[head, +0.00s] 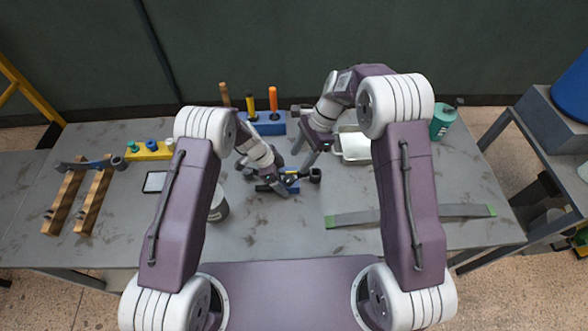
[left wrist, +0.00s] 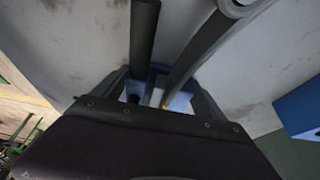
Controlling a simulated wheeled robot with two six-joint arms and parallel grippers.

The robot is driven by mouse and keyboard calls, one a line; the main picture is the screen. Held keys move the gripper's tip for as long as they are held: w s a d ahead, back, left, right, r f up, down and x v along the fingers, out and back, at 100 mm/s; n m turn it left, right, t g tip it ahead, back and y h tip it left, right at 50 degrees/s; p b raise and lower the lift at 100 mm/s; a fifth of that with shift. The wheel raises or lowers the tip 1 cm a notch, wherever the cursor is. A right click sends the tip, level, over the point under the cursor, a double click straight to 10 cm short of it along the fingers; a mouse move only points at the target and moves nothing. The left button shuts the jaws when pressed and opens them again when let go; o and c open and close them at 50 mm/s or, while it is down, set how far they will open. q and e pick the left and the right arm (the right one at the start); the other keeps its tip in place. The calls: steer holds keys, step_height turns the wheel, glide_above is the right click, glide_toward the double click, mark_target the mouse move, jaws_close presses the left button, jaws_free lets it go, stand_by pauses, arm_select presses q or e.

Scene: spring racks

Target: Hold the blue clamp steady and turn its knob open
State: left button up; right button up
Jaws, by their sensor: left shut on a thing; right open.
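The blue clamp (head: 292,189) lies near the middle of the table, with blue, yellow and dark parts showing. A dark round end (head: 315,175), which looks like its knob, is at its right side. My left gripper (head: 277,183) is shut on the clamp and hides part of it. In the left wrist view, the clamp's blue body (left wrist: 180,101) sits between the fingers, with dark bars running up from it. My right gripper (head: 307,162) is open and empty, just above and beside the knob end, apparently not touching it.
A blue tool block (head: 268,128) with upright handles stands behind the clamp. A white tray (head: 354,147) and a teal cup (head: 441,122) are to the right. A grey strip (head: 410,214) lies at front right. A grey cup (head: 218,207) stands by my left arm.

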mark_target(290, 178)
steer(key=v, duration=0.3)
steer(key=shift+r, duration=0.1)
steer(key=a+f+m, duration=0.1)
steer(key=f, duration=0.2)
steer(key=s+a+f+m+t, duration=0.1)
steer(key=f+m, duration=0.1)
steer(key=f, duration=0.2)
steer(key=a+f+m, duration=0.1)
steer(key=a+f, duration=0.1)
steer(key=f, duration=0.2)
steer(key=shift+s+a+f+t, duration=0.1)
steer(key=shift+s+a+t, duration=0.05)
steer(key=shift+s+t, duration=0.2)
steer(key=shift+c, duration=0.3)
